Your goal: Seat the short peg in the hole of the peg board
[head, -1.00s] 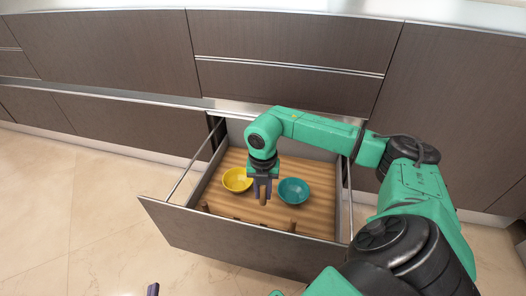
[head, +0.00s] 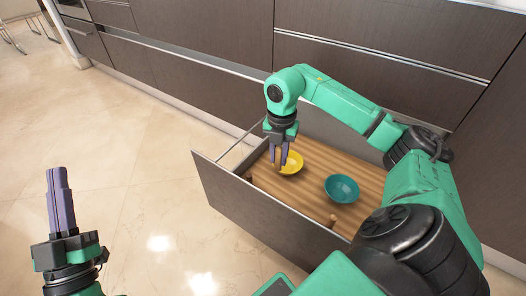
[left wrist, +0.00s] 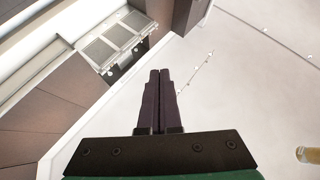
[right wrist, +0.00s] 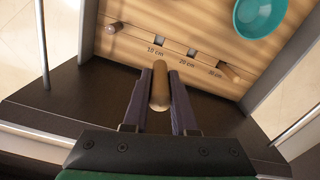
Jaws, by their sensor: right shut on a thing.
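My right gripper (head: 280,155) is shut on a light wooden peg (right wrist: 160,88), held between the fingers with its rounded end toward the right wrist camera. It is over the left front part of the open drawer, near the yellow bowl. The held peg's lower end is hidden. My left gripper (head: 57,178) is shut and empty, outside the drawer.
A yellow bowl (head: 291,163) and a teal bowl (head: 341,188) sit in the drawer. The drawer's front panel (head: 258,218) and metal side rail (head: 240,147) border the board. Open tiled floor (head: 140,150) lies left of the drawer.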

